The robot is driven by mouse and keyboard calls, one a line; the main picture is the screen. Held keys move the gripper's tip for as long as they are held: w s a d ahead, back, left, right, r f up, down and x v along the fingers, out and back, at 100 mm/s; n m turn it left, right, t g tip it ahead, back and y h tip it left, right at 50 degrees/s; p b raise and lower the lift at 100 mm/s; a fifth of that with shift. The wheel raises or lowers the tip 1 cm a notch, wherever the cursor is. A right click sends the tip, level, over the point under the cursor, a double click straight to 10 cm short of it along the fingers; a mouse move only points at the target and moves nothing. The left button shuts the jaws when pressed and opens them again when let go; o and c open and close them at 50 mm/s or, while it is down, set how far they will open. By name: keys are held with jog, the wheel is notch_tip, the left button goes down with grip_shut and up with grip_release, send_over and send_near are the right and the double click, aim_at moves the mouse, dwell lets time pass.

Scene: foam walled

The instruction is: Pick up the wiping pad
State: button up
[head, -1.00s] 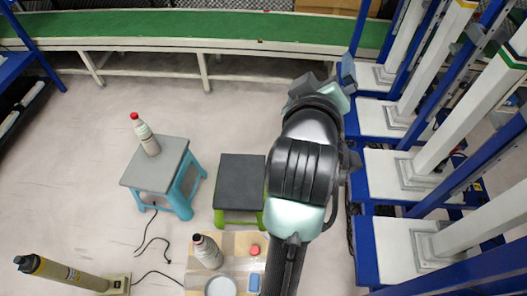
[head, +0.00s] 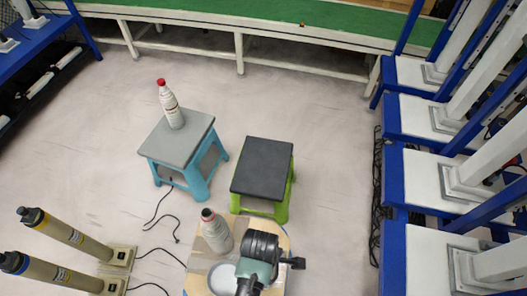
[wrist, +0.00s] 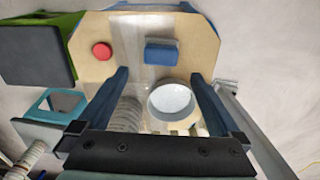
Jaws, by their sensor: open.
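The wiping pad looks to be the small blue block (wrist: 161,51) lying on a tan tabletop (wrist: 205,38) in the wrist view. My gripper (wrist: 159,78) is open and empty above this tabletop, its two dark blue fingers spread wide. In that picture the pad is beyond the fingertips, roughly centred between them. I cannot tell the height left between fingers and pad. In the head view my arm covers the pad, and the tan tabletop (head: 199,263) is partly hidden.
A white bowl (wrist: 172,98) and a grey bottle (head: 217,232) stand near my fingers on the tabletop. A red round object (wrist: 101,50) lies left of the pad. A green-legged stool (head: 262,168) and a blue stool (head: 180,140) stand beyond. Open floor lies around.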

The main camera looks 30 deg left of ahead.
jog(key=f+b, duration=0.1)
jog(key=f, duration=0.4)
jog(key=f+b, duration=0.1)
jog(key=f, duration=0.1)
jog(key=shift+w+d+f+b, duration=0.1)
jog(key=shift+d+f+b, duration=0.1)
jog(key=shift+d+b, duration=0.15)
jog(key=shift+c, duration=0.2)
jog(key=c, duration=1.3)
notch_tip(320, 180, up, 10)
jog(key=p, duration=0.4)
jog(key=shift+c, duration=0.2)
